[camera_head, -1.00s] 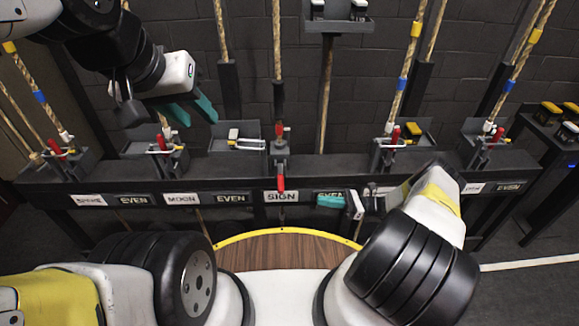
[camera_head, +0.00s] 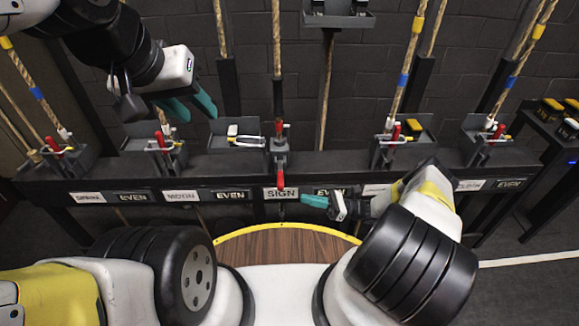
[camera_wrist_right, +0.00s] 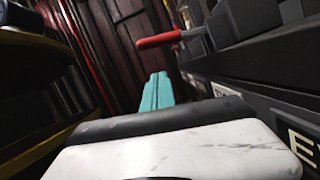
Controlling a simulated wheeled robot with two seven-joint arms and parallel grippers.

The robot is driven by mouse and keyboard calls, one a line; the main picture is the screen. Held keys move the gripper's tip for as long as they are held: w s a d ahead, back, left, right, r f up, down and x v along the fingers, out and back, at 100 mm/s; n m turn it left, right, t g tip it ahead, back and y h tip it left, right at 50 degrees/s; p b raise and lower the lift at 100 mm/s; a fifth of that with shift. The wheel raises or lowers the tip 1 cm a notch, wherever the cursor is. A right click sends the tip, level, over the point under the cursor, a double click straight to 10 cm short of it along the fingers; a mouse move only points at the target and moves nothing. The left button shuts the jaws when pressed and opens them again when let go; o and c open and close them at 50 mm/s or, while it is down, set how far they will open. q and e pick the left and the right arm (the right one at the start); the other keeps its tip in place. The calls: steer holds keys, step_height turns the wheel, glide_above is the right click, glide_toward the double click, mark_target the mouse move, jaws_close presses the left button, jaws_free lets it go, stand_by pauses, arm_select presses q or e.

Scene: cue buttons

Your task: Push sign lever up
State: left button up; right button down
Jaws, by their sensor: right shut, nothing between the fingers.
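The sign lever has a red handle (camera_head: 280,180) that hangs down at the front of the black rail, above the SIGN label (camera_head: 281,193). In the right wrist view the red handle (camera_wrist_right: 160,40) sticks out to the left from its black mount, above and just beyond my fingertips. My right gripper (camera_head: 304,200) is shut and empty, its teal fingers pointing left, just right of and slightly below the handle. It also shows in the right wrist view (camera_wrist_right: 158,88). My left gripper (camera_head: 192,107) is raised above the rail at left, its teal fingers apart.
Other red-handled levers stand upright along the rail, such as one at the left (camera_head: 161,139) and one at the right (camera_head: 396,131). Ropes rise behind them. A round wooden top with a yellow rim (camera_head: 285,231) lies below the rail. A side table (camera_head: 555,135) stands at far right.

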steer(key=a+r, duration=0.5)
steer(key=a, duration=0.1)
steer(key=shift+w, duration=0.45)
steer(key=shift+r+m, duration=0.35)
steer(key=shift+m, duration=0.15)
steer(key=shift+t, duration=0.3)
steer(key=w+r+m+t+h, duration=0.3)
steer(key=w+r+m, duration=0.6)
steer(key=m, duration=0.8)
steer(key=shift+w+r+t+h, duration=0.35)
steer(key=shift+r+h, duration=0.25)
steer(key=shift+r, duration=0.8)
